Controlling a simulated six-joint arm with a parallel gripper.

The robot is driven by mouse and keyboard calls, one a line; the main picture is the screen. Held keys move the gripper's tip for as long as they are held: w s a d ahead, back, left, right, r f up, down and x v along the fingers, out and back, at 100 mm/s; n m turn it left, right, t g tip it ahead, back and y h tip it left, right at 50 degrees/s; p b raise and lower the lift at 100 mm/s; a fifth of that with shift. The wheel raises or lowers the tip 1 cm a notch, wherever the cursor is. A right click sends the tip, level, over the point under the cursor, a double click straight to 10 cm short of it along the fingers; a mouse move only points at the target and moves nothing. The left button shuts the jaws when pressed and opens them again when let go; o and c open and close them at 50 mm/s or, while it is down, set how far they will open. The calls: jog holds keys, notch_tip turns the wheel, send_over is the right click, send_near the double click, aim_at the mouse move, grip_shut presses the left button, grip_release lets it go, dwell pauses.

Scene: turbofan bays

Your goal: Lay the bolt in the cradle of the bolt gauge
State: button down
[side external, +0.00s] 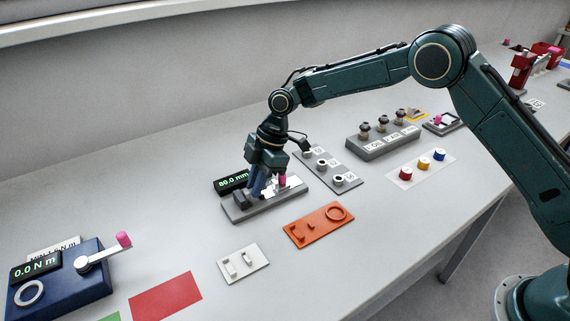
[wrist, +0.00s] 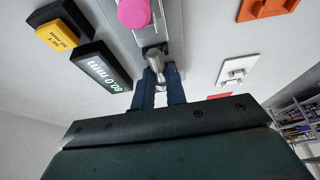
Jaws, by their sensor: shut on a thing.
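The bolt gauge is a long grey base (side external: 240,212) with a dark display (side external: 232,181) reading 80.0 mm and a pink knob (side external: 282,181). In the wrist view the display (wrist: 100,68) and the pink knob (wrist: 135,12) show beside and beyond my fingers. My gripper (side external: 257,191) points down over the gauge, its blue fingers low at the base. In the wrist view my gripper (wrist: 160,78) is shut on a silvery bolt (wrist: 154,58), which lies over the gauge's rail. I cannot tell whether the bolt touches the cradle; my fingers hide the lower part.
An orange tray (side external: 306,230) and a white holder (side external: 229,264) lie in front of the gauge. A grey plate with rings (side external: 336,181) is close at its right. A blue torque tester (side external: 88,283) stands at the front left. Bare table lies to the left.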

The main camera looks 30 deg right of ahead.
jog(key=shift+f, duration=0.4)
dwell(0.8)
jog(key=c, duration=0.9)
grip_release()
jog(key=shift+c, duration=0.2)
jog(key=shift+r, duration=3.45)
